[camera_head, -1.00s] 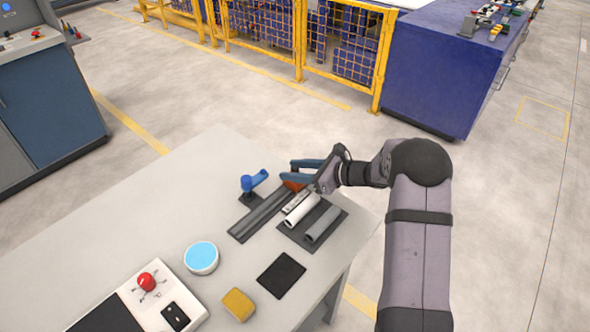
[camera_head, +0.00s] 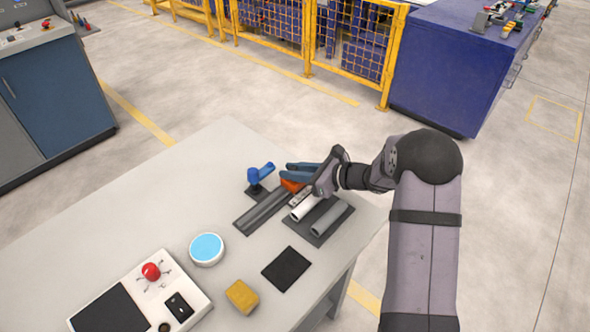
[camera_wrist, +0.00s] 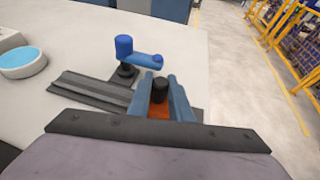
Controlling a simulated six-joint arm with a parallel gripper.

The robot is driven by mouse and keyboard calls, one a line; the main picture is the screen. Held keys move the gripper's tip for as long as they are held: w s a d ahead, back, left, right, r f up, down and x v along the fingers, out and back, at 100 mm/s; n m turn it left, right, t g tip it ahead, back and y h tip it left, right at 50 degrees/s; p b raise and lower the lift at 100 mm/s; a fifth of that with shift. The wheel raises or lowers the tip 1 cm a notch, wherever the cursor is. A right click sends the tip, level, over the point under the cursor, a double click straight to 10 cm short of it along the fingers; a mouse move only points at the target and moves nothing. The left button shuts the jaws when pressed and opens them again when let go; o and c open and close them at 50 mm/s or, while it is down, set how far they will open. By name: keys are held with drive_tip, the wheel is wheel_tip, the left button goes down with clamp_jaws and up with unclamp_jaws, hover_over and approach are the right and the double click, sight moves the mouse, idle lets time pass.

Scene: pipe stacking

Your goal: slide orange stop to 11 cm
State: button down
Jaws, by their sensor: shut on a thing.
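The orange stop (camera_head: 291,186) sits at the far end of a dark grey rail (camera_head: 262,211) on the table. My gripper (camera_head: 300,176) is at the stop with its blue fingers on either side of it, shut on it. In the wrist view the stop (camera_wrist: 159,111) shows between the two fingers, with a black knob (camera_wrist: 160,90) on top. The rail (camera_wrist: 95,90) runs off to the left there. A light scale strip (camera_head: 299,197) lies beside the rail; its marks are too small to read.
A blue clamp lever (camera_head: 260,175) stands just left of the gripper. A white pipe (camera_head: 306,207) and a grey pipe (camera_head: 331,218) lie on a dark holder to the right. A blue-topped disc (camera_head: 207,248), yellow block (camera_head: 242,296) and black pad (camera_head: 287,268) lie nearer.

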drive_tip(key=c, duration=1.6)
unclamp_jaws()
drive_tip(key=shift+b+v, duration=0.55)
drive_tip(key=shift+v, duration=3.15)
